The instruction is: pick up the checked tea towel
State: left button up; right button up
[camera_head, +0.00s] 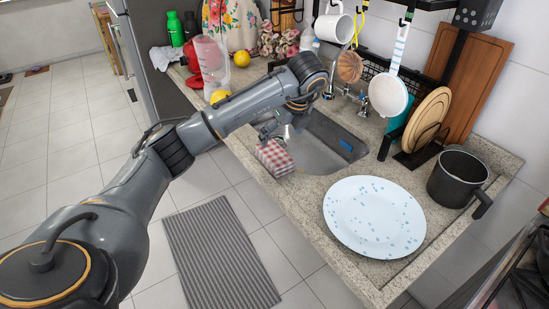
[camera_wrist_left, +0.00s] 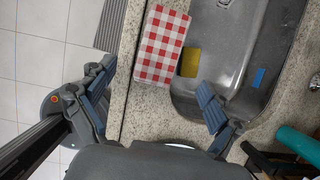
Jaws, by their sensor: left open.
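The checked tea towel (camera_head: 274,158), red and white, lies folded on the granite counter at its front edge, beside the sink (camera_head: 318,158). In the left wrist view the towel (camera_wrist_left: 160,45) lies flat along the sink's left rim. My left gripper (camera_head: 273,130) is above the counter close to the towel, its arm partly covering it in the head view. In the left wrist view the left gripper (camera_wrist_left: 155,78) has its fingers wide apart with nothing between them; the towel is ahead of the gap. My right gripper is not in view.
A blue item (camera_wrist_left: 258,77) and a yellow item (camera_wrist_left: 190,63) are in the sink. A speckled plate (camera_head: 374,216) and a dark pot (camera_head: 457,178) stand to the right. Bottles, lemons and flowers crowd the far end. A grey mat (camera_head: 220,254) lies on the floor.

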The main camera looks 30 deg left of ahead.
aim_at(274, 154)
pick_arm(q)
jog(key=x, duration=0.4)
jog(key=shift+a+f, duration=0.1)
jog(key=p+x, duration=0.2)
jog(key=x, duration=0.2)
jog(key=shift+f, duration=0.1)
jog(key=shift+w+a+f, duration=0.1)
jog(key=shift+w+f, duration=0.05)
jog(key=shift+f, duration=0.35)
jog(key=c, duration=1.2)
